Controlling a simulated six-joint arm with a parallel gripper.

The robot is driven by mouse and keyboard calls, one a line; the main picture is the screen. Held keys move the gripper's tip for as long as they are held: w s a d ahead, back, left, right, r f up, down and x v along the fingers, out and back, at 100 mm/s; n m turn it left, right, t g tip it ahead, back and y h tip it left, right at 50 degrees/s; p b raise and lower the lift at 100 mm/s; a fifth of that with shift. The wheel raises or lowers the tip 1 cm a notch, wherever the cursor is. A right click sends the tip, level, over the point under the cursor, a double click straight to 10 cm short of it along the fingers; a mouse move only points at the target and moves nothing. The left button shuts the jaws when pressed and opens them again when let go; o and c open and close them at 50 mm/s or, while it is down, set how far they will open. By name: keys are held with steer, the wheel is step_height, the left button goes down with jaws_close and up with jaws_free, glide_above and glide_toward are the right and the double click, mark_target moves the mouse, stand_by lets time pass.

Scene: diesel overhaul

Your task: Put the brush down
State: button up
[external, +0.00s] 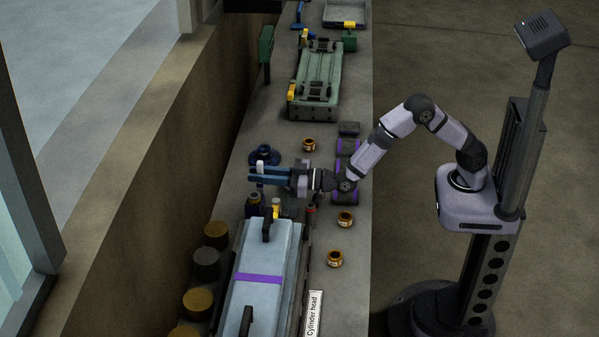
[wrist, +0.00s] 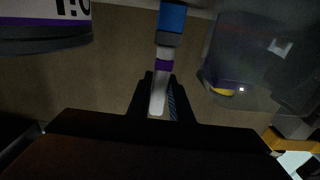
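My gripper (external: 256,174) points left in the external view, above the bench, with its blue fingers level. It is shut on the brush (external: 260,165), whose white end stands up above the fingers. In the wrist view the brush (wrist: 160,66) lies between the dark fingertips (wrist: 160,92); it has a white handle with a purple band, a grey collar and a blue end. The rest of the brush is partly hidden by the fingers, and I cannot tell whether its lower end touches anything.
A dark blue round item (external: 263,155) stands just behind the gripper. Small jars (external: 253,203) stand below it, near the pale cylinder head (external: 262,262). Brass rings (external: 345,219) lie on the bench at right. A green engine part (external: 318,78) lies further back.

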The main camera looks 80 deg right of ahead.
steer(key=o, duration=0.3)
steer(key=shift+s+f, duration=0.15)
steer(key=shift+f, duration=0.8)
steer(key=shift+r+p, duration=0.45)
steer(key=shift+p, duration=0.1)
steer(key=shift+s+r, duration=0.1)
steer(key=shift+s, duration=1.1)
step_height(320, 180, up, 8)
